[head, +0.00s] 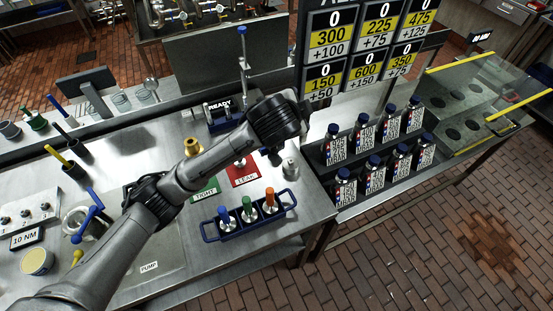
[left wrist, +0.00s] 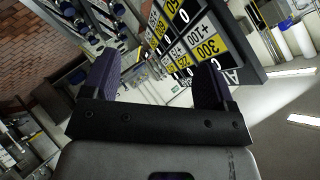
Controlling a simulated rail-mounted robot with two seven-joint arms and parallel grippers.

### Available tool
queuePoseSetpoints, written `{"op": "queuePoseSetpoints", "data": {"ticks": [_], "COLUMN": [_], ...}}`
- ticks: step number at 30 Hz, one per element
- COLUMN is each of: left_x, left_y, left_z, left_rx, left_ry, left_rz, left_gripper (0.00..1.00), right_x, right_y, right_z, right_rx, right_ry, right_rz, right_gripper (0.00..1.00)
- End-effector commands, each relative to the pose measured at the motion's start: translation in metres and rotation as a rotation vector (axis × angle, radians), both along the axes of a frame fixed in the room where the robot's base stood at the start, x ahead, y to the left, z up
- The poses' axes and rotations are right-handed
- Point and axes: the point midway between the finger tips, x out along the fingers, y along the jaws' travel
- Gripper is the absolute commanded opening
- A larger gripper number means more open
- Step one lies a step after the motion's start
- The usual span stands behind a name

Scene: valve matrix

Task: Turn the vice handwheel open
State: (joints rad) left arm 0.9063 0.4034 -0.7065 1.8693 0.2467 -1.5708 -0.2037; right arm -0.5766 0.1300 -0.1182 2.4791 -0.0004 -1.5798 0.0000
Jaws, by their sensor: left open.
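I cannot clearly make out the vice handwheel in either view. My right gripper is not in view.
A blue rack (head: 243,232) holds blue, green and orange-topped parts at the bench front. Red LEAK (head: 243,173) and green TIGHT (head: 206,192) mats lie below my forearm. The score board (head: 365,45) and a black bottle tray (head: 338,197) stand to the right.

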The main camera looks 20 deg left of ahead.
Motion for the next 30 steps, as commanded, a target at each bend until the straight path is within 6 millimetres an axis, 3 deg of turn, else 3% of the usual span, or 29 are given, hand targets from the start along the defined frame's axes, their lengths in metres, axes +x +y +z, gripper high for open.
{"op": "queuePoseSetpoints", "data": {"ticks": [1,4,6,10,13,19,26,30], "left_x": [0.018,0.041,0.047,0.049,0.048,0.046,0.047,0.053], "left_y": [0.011,0.033,0.048,0.064,0.070,0.070,0.070,0.072], "left_z": [-0.030,-0.078,-0.109,-0.146,-0.161,-0.169,-0.174,-0.188], "left_rx": [0.107,0.315,0.435,0.602,0.705,0.861,0.948,0.956], "left_ry": [0.065,0.236,0.354,0.504,0.561,0.582,0.576,0.577], "left_rz": [-0.019,-0.116,-0.215,-0.431,-0.601,-0.855,-0.976,-0.986], "left_gripper": [0.80,0.80,0.80,0.80,0.80,0.80,0.80,0.80], "right_x": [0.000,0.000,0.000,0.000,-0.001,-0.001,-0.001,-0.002], "right_y": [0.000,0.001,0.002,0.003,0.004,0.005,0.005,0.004], "right_z": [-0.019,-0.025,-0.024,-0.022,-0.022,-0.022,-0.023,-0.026], "right_rx": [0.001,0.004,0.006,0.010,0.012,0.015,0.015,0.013], "right_ry": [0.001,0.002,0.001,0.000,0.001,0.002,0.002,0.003], "right_rz": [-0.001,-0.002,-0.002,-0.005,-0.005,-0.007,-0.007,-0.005], "right_gripper": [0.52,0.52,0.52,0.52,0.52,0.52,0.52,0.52]}}
